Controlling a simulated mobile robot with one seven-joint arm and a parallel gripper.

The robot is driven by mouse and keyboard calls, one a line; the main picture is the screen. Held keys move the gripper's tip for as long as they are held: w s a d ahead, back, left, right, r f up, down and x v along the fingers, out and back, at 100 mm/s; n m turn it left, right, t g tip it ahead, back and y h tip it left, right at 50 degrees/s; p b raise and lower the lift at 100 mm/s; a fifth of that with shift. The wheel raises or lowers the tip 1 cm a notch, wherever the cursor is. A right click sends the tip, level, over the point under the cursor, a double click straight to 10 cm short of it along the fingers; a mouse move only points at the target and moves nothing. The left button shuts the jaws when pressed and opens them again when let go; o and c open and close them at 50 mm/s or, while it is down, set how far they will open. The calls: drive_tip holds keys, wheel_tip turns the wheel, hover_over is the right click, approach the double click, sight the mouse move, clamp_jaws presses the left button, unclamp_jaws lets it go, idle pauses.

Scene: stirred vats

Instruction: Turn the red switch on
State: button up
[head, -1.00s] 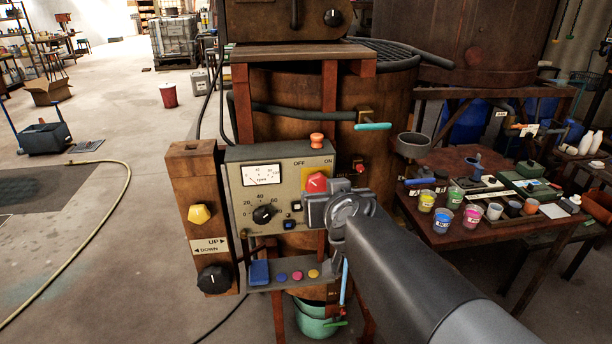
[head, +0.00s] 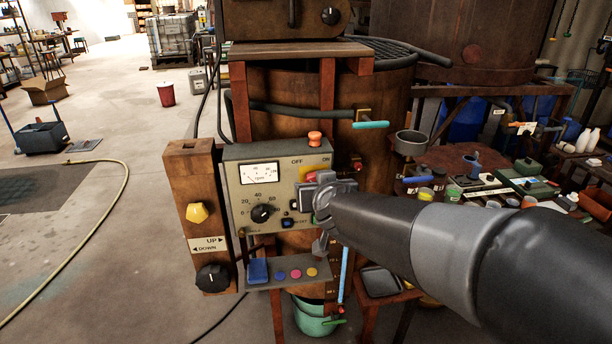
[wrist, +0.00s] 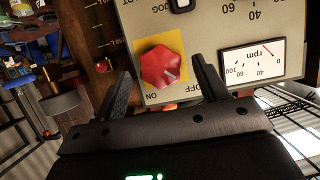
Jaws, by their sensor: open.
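The red switch (wrist: 162,68) is a faceted knob on a yellow plate on the beige control panel (head: 285,172). In the wrist view, which is upside down, its pale mark points toward the OFF label, away from ON. In the head view the red switch (head: 312,177) is partly hidden behind my gripper (head: 318,190). In the wrist view my gripper (wrist: 160,76) is open, with one finger on each side of the switch and gaps visible; I cannot tell whether either finger touches it.
An orange button (head: 315,138) stands on top of the panel. A black dial (head: 262,213) and an rpm gauge (head: 261,173) lie left of the switch. A small shelf (head: 310,268) juts out below. A cluttered table (head: 450,158) stands right, partly behind my arm.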

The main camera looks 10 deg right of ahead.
drive_tip(key=shift+x, duration=1)
drive_tip(key=shift+c, duration=0.6)
drive_tip(key=c, duration=0.9)
